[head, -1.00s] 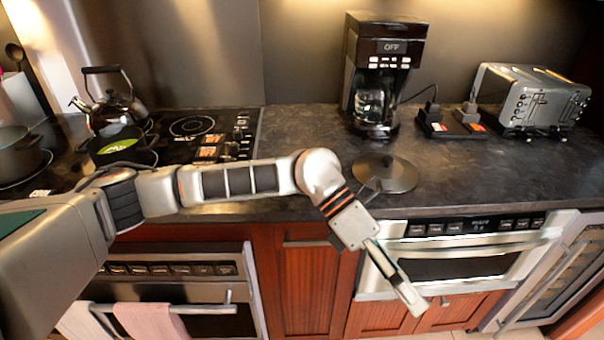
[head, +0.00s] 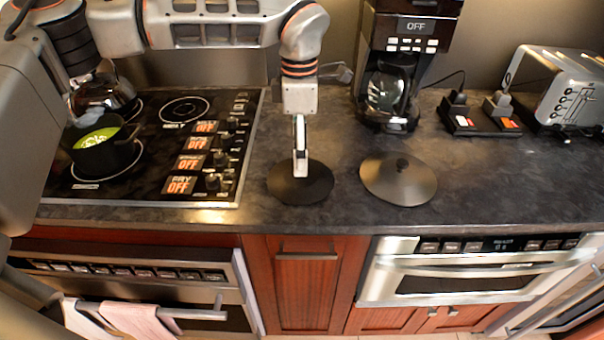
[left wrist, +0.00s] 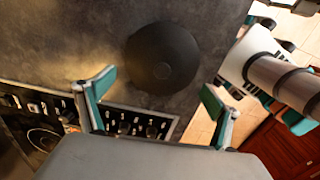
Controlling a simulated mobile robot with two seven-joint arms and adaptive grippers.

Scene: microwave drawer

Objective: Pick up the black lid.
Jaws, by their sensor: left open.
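The round black lid (head: 313,188) lies flat on the dark countertop, between the cooktop and a greyer lid with a knob. In the left wrist view the black lid (left wrist: 163,57) is a dark disc beyond the fingers. My left gripper (head: 300,170) points down over the black lid, its fingers seen nearly edge-on in the head view. In the left wrist view my left gripper (left wrist: 158,84) is open, with nothing between its teal-padded fingers. Whether the fingertips touch the lid cannot be told.
The greyer lid (head: 398,182) lies to the right. A coffee maker (head: 393,75) and toaster (head: 560,90) stand behind. The cooktop (head: 165,150) at left holds a pot (head: 103,155) and kettle (head: 105,92). Counter between the lids is clear.

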